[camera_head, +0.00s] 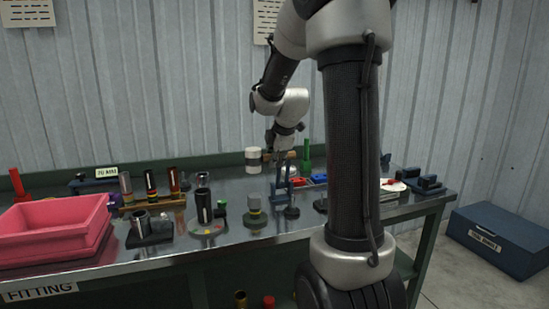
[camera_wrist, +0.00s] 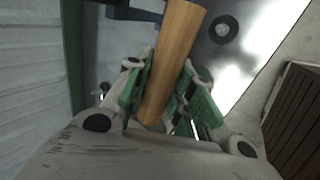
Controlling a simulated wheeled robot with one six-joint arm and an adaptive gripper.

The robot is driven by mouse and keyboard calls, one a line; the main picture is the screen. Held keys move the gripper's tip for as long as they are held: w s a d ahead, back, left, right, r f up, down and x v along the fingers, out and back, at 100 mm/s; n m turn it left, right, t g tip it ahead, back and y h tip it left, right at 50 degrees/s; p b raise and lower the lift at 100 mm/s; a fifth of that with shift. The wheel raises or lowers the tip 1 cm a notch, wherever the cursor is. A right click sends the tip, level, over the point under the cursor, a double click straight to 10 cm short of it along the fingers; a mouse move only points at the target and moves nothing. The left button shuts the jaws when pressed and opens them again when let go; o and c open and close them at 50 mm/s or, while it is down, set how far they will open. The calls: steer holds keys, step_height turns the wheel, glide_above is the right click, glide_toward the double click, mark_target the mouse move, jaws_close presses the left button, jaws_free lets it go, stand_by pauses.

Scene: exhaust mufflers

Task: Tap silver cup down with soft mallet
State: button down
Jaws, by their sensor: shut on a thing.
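A soft mallet has a pale head (camera_head: 253,160) and a wooden handle (camera_head: 281,155). My gripper (camera_head: 278,148) is shut on the handle and holds the mallet above the bench with its head to the left. In the wrist view the handle (camera_wrist: 176,40) lies between the green-padded fingers of my gripper (camera_wrist: 170,72); the mallet's head is out of that view. A small silver cup (camera_head: 254,201) sits on a dark stand near the bench's front edge. It is below the mallet head, well apart from it. How deep the cup is seated is too small to tell.
A dark upright fixture (camera_head: 281,182) stands right of the cup. A black cylinder (camera_head: 204,206) on a round base stands to its left. A pink bin (camera_head: 52,228) fills the bench's left end. A rack of tubes (camera_head: 150,201) is behind. A blue toolbox (camera_head: 503,240) is on the floor.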

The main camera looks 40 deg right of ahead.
steer(key=shift+f, duration=2.25)
step_height(320, 180, down, 5)
step_height(320, 180, up, 8)
steer(key=shift+f, duration=0.25)
step_height(320, 180, down, 8)
steer(key=shift+f, duration=0.1)
